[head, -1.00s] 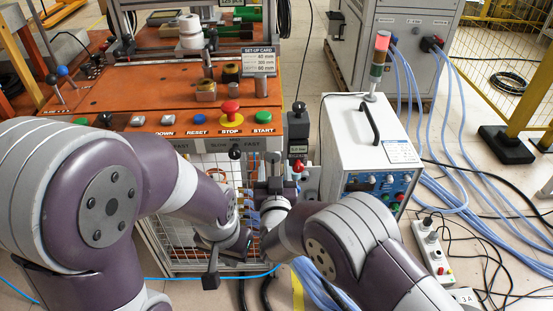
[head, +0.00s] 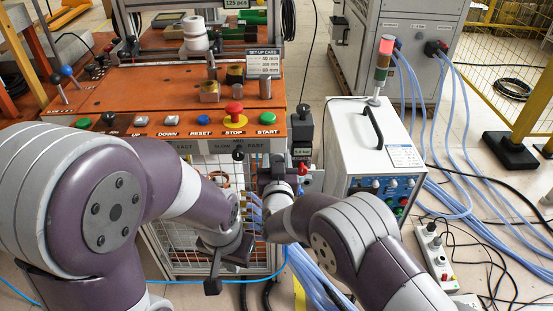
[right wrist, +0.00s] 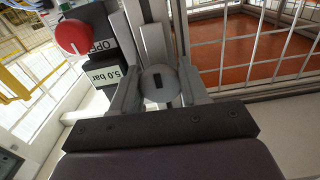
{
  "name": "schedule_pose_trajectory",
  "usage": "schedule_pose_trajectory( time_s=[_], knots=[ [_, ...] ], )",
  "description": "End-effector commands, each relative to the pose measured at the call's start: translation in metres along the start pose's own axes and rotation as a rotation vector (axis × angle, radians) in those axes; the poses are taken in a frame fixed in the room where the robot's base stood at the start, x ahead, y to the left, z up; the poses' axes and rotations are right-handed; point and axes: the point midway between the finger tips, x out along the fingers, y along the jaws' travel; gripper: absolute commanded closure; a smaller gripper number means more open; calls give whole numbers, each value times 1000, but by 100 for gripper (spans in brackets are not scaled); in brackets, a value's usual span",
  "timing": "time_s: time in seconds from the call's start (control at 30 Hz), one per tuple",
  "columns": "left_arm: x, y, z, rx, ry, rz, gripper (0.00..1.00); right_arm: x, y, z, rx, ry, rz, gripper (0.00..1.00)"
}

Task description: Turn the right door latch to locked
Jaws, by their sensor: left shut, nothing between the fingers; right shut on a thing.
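The right door latch (right wrist: 159,83) is a round grey knob with a dark slot, seen in the right wrist view. My right gripper (right wrist: 158,92) has a finger on each side of it and is shut on it. The slot runs nearly upright in that view; I cannot tell if this is locked. In the head view my right gripper (head: 274,178) is at the bench front, below the orange top, and hides the latch. My left gripper (head: 225,258) hangs before the mesh front, away from the latch; its fingertips are hard to make out, but it looks shut and empty.
A red knob (right wrist: 72,37) and a 5.0 bar display (right wrist: 104,76) are close beside the right gripper. The orange bench top (head: 150,95) carries buttons along its front. A white heater unit (head: 350,130) stands to the right, with blue cables (head: 460,205) beyond.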

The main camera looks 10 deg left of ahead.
Motion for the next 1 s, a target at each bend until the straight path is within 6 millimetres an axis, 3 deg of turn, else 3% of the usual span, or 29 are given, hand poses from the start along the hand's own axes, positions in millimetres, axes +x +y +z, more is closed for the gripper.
schedule_pose_trajectory(
  time_s=[0.27, 1.0],
  knots=[
    [12, 0, 1, 0, 0, 0, 100, 0, 0, 3, 149, 0, 0, 86],
    [66, 0, 8, 0, 0, 0, 100, -1, -2, 6, 845, -2, 0, 86]
  ],
)
